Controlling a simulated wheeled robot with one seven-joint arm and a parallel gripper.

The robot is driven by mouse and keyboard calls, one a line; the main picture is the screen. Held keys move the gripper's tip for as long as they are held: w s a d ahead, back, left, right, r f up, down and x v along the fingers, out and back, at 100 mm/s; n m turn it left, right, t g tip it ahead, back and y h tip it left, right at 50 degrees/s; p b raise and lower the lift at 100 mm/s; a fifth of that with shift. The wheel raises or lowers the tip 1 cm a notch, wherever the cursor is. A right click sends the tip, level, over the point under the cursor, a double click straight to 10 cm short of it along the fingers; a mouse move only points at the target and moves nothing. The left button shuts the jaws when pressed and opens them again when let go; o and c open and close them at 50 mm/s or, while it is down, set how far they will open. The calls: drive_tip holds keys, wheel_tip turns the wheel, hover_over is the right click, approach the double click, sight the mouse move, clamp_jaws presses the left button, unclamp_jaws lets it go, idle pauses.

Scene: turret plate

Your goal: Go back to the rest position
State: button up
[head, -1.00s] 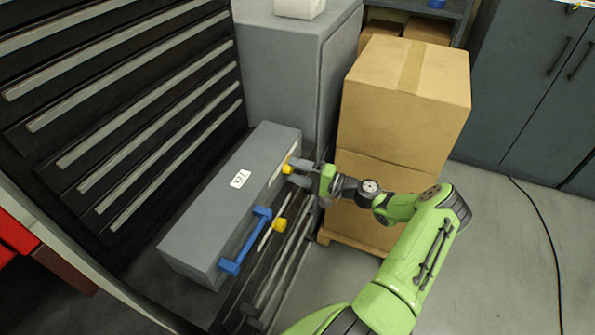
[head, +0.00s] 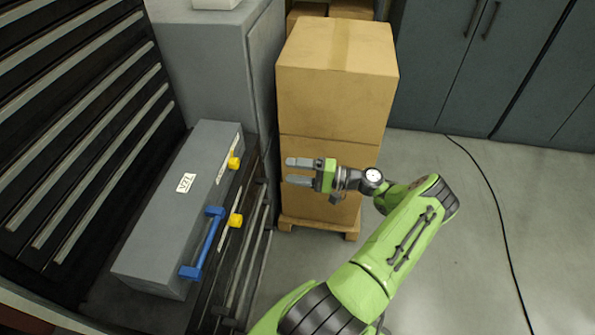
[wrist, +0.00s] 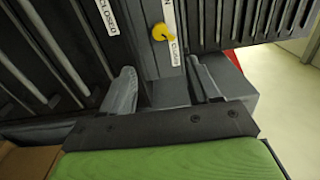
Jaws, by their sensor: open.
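My gripper (head: 299,171) is open and empty in the head view, in front of the stacked cardboard boxes. It is apart from the grey box (head: 170,215), which has a blue handle (head: 203,243), a white label and two yellow knobs. The far yellow knob (head: 234,163) is left of my fingertips with a clear gap. The near yellow knob (head: 236,220) is beside the blue handle. In the wrist view my two fingers (wrist: 165,90) are spread, and one yellow knob (wrist: 160,32) shows beyond them beside a "CLOSED" label.
Cardboard boxes (head: 335,85) are stacked on a wooden pallet (head: 318,226) behind my gripper. A black drawer cabinet (head: 75,125) is at the left. Grey cabinets (head: 500,75) stand at the back right. A black cable (head: 497,215) lies on the open floor at the right.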

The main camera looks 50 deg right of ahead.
drive_tip(key=shift+s+d, duration=0.15)
drive_tip(key=shift+s, duration=0.1)
idle(0.3)
drive_tip(key=w+a+r+n+g+h+p, duration=0.15)
drive_tip(key=a+r+n+g, duration=0.4)
drive_tip(key=a, duration=0.55)
drive_tip(key=w+a+r+n+g+h+p, duration=0.1)
drive_tip(key=w+a+r+n+g+h, duration=0.15)
drive_tip(key=a+r+g, duration=0.65)
drive_tip(key=s+a+r+n+t+h, duration=0.1)
drive_tip(key=s+a+r, duration=0.2)
drive_tip(key=s, duration=0.3)
drive_tip(key=s+a+r+n+t+h+p, duration=0.1)
drive_tip(key=s+a+r+t+h, duration=0.1)
drive_tip(key=s+a+r, duration=0.2)
drive_tip(key=s+a+r+n+t+h+p, duration=0.1)
drive_tip(key=s+a+r+n+h, duration=0.1)
drive_tip(key=s, duration=0.6)
wheel_tip(320, 180, up, 2)
drive_tip(key=shift+a+r, duration=0.15)
drive_tip(key=shift+a, duration=0.6)
